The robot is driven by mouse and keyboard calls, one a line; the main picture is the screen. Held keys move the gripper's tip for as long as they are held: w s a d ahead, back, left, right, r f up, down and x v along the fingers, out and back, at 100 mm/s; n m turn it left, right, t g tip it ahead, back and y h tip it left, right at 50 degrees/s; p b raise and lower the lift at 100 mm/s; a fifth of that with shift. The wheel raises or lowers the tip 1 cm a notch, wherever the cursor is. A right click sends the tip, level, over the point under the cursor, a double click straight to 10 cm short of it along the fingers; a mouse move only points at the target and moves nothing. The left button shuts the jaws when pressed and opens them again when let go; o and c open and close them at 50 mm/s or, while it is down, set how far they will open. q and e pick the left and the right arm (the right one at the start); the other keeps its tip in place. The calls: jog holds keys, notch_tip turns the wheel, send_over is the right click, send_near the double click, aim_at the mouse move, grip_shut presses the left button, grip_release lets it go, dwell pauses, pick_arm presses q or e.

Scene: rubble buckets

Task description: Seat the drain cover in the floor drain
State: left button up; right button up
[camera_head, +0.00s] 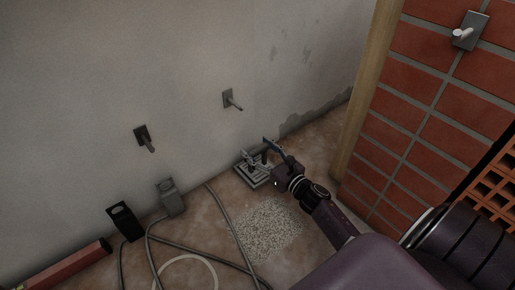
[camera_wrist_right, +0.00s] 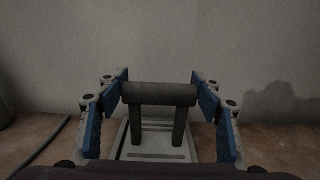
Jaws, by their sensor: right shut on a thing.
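The drain cover is a light grey slotted square plate (camera_head: 251,172) with a dark raised handle, near the foot of the wall in the head view. In the right wrist view, the handle (camera_wrist_right: 159,95) is a thick bar on two posts above the plate (camera_wrist_right: 151,148). My right gripper (camera_head: 273,149) is shut on the handle, with its blue-padded fingers at both ends of the bar in the wrist view (camera_wrist_right: 160,97). I cannot tell a separate floor drain from the plate, or whether the cover touches the floor. My left gripper is not in view.
A gravel patch (camera_head: 268,230) lies in front of the cover. Grey hoses (camera_head: 232,222) run over the floor to its left, by two wall-side fixtures (camera_head: 170,198). A brick wall (camera_head: 425,105) with a wooden post (camera_head: 366,90) stands to the right. Two taps (camera_head: 232,100) stick out of the plaster wall.

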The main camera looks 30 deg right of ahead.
jog(key=shift+w, duration=0.1)
jog(key=shift+r+p, duration=0.3)
jog(key=shift+p, duration=0.3)
jog(key=shift+r, duration=0.2)
jog(key=shift+a+f, duration=0.1)
jog(key=shift+a, duration=0.05)
jog(key=shift+a, duration=0.1)
dwell(1.3)
